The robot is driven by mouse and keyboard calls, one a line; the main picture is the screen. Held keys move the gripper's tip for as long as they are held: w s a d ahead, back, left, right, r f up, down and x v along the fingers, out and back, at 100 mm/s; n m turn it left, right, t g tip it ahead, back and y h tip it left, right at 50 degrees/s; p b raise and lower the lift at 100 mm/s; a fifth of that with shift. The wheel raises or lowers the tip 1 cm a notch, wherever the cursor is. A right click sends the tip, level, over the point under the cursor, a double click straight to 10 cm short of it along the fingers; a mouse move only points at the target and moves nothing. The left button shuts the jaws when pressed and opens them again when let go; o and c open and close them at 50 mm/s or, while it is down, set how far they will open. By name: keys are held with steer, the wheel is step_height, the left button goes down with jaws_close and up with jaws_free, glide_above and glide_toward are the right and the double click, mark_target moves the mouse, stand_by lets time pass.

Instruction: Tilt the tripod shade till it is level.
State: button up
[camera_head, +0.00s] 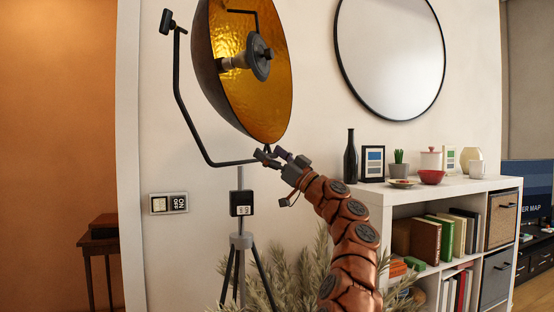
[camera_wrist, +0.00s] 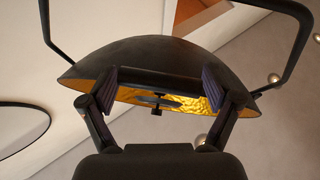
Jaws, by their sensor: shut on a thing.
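The tripod shade (camera_head: 270,95) is a large dark bowl with a gold inside, hung in a black yoke (camera_head: 188,122) on a tripod pole (camera_head: 240,179). It is steeply tilted, its gold opening facing right in the head view. My gripper (camera_head: 273,157) is at its lower edge. In the wrist view the dark outside of the shade (camera_wrist: 155,53) lies ahead, and my gripper (camera_wrist: 160,88) has a finger at each end of a dark handle bar (camera_wrist: 158,80) at the rim. My gripper is shut on this bar. Its exact attachment to the rim is unclear.
A small display box (camera_head: 241,204) is on the pole. A leafy plant (camera_head: 285,278) stands by the tripod legs. A white shelf (camera_head: 440,190) with a black bottle (camera_head: 351,158), bowls and books is at right. A round mirror (camera_head: 395,55) hangs behind.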

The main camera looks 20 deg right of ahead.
steer(key=shift+w+a+f, duration=0.35)
steer(key=shift+w+a, duration=0.45)
steer(key=shift+a, duration=0.05)
steer(key=o, duration=1.4)
steer(key=v, duration=0.7)
steer(key=shift+s+d+f, duration=0.1)
steer(key=shift+f, duration=0.05)
